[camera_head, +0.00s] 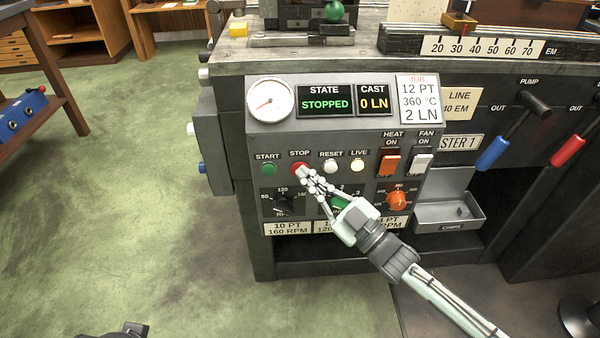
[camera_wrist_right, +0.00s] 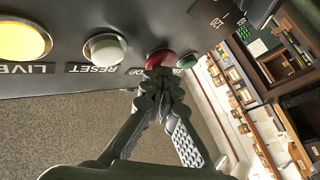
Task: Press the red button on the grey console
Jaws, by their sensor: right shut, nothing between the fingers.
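The grey console (camera_head: 320,118) stands in the middle of the head view. Its red button (camera_head: 299,168), under the STOP label, is partly hidden by my right gripper (camera_head: 306,177). The right gripper is shut and empty, with its fingertips at the red button. In the right wrist view the fingertips (camera_wrist_right: 160,75) overlap the lower part of the red button (camera_wrist_right: 161,57); I cannot tell whether they touch it. The state display (camera_head: 325,103) reads STOPPED. At the bottom edge of the head view is a dark piece that I cannot make out clearly.
In the same row are the green START button (camera_head: 268,169), the white RESET button (camera_head: 330,166) and the lit LIVE lamp (camera_head: 357,165). An orange switch (camera_head: 389,165) and an orange knob (camera_head: 397,201) sit to the right. A grey tray (camera_head: 449,218) juts out further right.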

